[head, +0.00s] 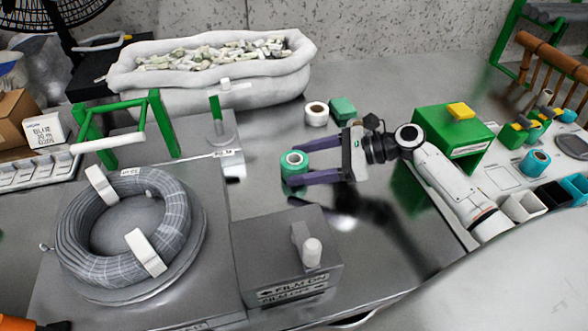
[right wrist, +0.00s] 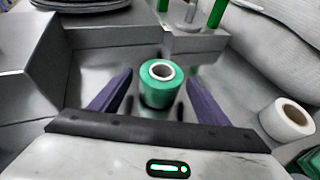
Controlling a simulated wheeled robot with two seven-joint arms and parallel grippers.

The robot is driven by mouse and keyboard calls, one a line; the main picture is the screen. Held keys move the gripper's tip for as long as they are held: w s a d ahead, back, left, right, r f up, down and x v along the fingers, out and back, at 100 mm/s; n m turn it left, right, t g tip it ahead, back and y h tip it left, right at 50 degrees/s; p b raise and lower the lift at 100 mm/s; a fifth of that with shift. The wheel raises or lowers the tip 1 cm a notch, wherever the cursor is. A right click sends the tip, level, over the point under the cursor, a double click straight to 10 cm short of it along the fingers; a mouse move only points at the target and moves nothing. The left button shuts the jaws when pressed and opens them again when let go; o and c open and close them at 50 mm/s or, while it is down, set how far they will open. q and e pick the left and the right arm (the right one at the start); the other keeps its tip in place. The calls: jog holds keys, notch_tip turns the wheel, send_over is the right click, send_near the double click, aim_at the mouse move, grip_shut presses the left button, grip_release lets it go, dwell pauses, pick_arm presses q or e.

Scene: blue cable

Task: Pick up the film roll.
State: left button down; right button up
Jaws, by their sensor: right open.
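A green film roll (head: 295,162) with a pale hollow core stands upright on the grey bench. My right gripper (head: 298,167) reaches in from the right, low over the bench, with its two purple fingers on either side of the roll. In the right wrist view the green film roll (right wrist: 161,85) stands between the spread fingers, toward their tips, with a visible gap on each side. The right gripper (right wrist: 159,86) is open and holds nothing. My left gripper is not in view.
A grey box (head: 288,262) is in front, a cable coil (head: 125,225) at left, a bag of scraps (head: 210,68) at the back. A green box (head: 455,133) is to the right.

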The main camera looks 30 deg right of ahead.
aim_at(280, 173)
jog(key=x, duration=0.5)
jog(key=shift+w+a+b, duration=0.35)
jog(key=shift+b, duration=0.05)
jog(key=shift+r, duration=0.1)
jog(key=c, duration=1.3)
